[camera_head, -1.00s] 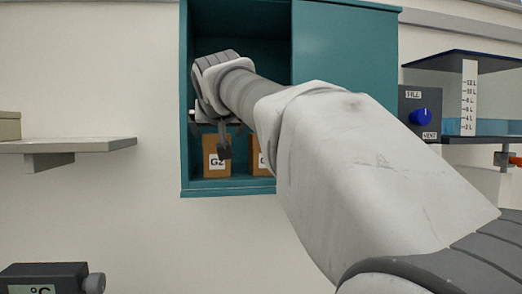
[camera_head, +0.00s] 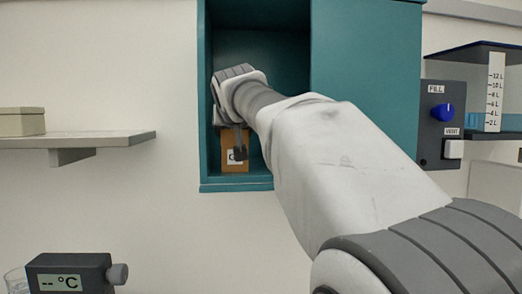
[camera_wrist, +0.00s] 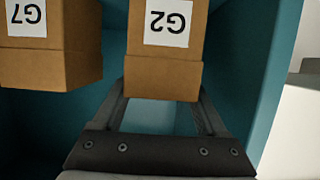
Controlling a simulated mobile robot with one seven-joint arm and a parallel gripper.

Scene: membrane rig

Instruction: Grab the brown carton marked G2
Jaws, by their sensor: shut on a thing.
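The brown carton marked G2 (camera_head: 230,167) stands upright at the lower left of the open teal cabinet (camera_head: 365,75). In the wrist view the G2 carton (camera_wrist: 166,75) appears upside down, between the two fingers. My gripper (camera_wrist: 163,98) is shut on it. In the head view my gripper (camera_head: 239,143) is in front of the carton and partly covers its label. I cannot tell whether the carton touches the cabinet floor. A similar brown carton marked G7 (camera_wrist: 48,60) is beside it in the wrist view; my arm hides it in the head view.
The cabinet's side wall (camera_wrist: 262,85) is close beside the G2 carton. A wall shelf (camera_head: 80,140) with a beige box (camera_head: 22,121) is at the left. A temperature display (camera_head: 70,273) is below it. A fill panel (camera_head: 441,113) is at the right.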

